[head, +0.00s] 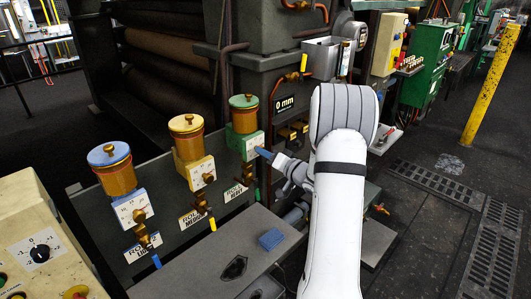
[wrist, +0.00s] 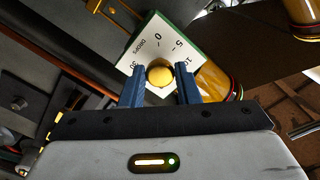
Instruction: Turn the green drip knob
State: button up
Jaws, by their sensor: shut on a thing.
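The green drip oiler (head: 243,114) has a green lid over an amber cup and stands rightmost of three on the dark panel. Its white dial plate (head: 253,146) faces the front; in the wrist view the plate (wrist: 160,45) fills the upper middle, tilted, with numbers and the word DROPS. The round brass drip knob (wrist: 160,74) sits at the plate's lower part, between the two blue fingers of my gripper (wrist: 159,88). My gripper is shut on the knob. In the head view my gripper (head: 264,154) reaches the plate from the right, and the knob is hidden there.
A yellow-lidded oiler (head: 187,126) and a blue-lidded oiler (head: 112,160) stand to the left, with brass valves below. A grey metal box (head: 321,57) is above my arm.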

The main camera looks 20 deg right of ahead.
jog(key=shift+f, duration=0.2)
jog(key=o, duration=0.9)
jog(key=shift+r, duration=0.15)
jog(key=shift+o, duration=0.2)
jog(key=b+v, duration=0.1)
jog(key=v, duration=0.7)
jog(key=shift+a, duration=0.1)
